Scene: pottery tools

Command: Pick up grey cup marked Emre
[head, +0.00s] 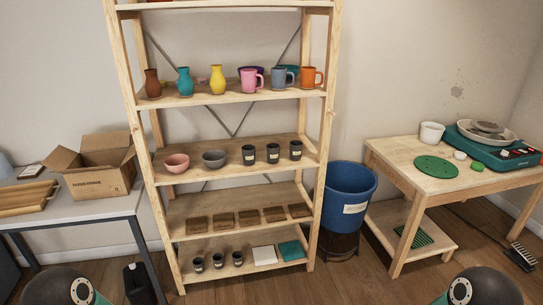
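Several small dark grey cups with pale labels stand upright on the wooden shelf unit in the head view. Three are on the middle shelf: a left cup (248,155), a middle cup (273,153) and a right cup (295,150). Three smaller ones are on the bottom shelf: a left cup (197,264), a middle cup (217,261) and a right cup (237,258). The labels are too small to read, so I cannot tell which says Emre. Only rounded parts of my arms show at the bottom corners; neither gripper is in view.
The shelf unit (228,175) also holds a pink bowl (177,163) and grey bowl (214,159) left of the middle-shelf cups. A blue bin (348,190) stands close on its right. A grey table (75,212) is left, a wooden table (400,153) right.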

